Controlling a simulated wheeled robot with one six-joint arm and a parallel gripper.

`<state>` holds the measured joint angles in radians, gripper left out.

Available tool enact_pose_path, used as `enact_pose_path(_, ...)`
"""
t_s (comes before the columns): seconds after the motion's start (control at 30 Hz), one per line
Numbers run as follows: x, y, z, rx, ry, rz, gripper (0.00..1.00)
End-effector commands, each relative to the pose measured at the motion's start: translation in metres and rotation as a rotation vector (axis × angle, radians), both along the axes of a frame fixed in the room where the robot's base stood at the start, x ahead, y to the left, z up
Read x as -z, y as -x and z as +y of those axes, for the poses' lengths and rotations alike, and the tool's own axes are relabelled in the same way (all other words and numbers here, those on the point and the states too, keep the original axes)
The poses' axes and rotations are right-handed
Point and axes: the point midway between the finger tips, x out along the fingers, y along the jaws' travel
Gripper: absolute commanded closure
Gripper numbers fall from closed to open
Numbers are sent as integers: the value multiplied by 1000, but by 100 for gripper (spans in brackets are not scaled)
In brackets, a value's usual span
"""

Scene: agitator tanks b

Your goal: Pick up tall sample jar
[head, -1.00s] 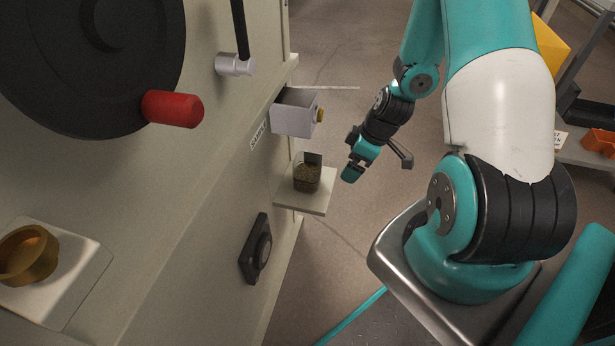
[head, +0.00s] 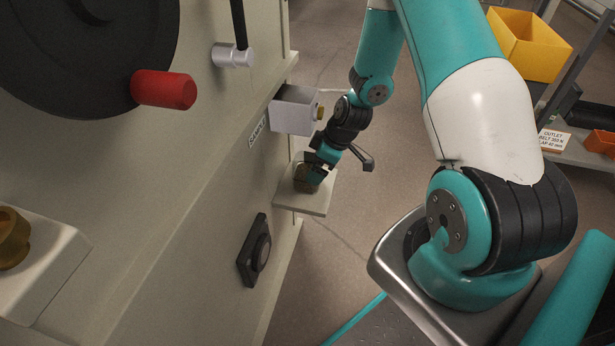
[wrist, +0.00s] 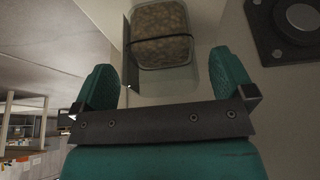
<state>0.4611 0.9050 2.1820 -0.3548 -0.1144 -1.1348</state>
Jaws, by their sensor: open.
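The sample jar (head: 304,184) is a clear jar with brown grainy contents, standing on a small pale shelf (head: 318,205) on the side of the machine. In the head view my gripper (head: 316,173) is at the jar and hides much of it. In the wrist view the jar (wrist: 160,42) shows ahead, roughly between the two teal fingers of my gripper (wrist: 168,80). The fingers are spread apart, with a gap beside the jar. No hold on the jar shows.
A grey sampler box (head: 294,112) with a brass knob juts out just above the shelf. A black round fitting (head: 257,250) sits on the panel below; it also shows in the wrist view (wrist: 296,22). A red handle (head: 165,90) sticks out at left. Floor right of the shelf is clear.

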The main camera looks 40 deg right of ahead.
Motion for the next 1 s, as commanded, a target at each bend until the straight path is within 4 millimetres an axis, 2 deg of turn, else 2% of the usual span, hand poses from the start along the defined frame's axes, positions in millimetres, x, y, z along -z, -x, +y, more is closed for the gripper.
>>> enact_pose_path(0.03,2,-9,7,-6,2,-4,0)
enact_pose_path(0.1,18,-10,9,-2,-1,2,0)
enact_pose_path(0.2,27,-13,11,0,0,0,0)
enact_pose_path(0.5,28,-15,11,0,1,-1,0)
enact_pose_path(0.73,28,-14,11,0,1,-1,53)
enact_pose_path(0.8,27,-15,11,0,0,-1,59)
enact_pose_path(1.0,27,-15,11,0,0,-1,59)
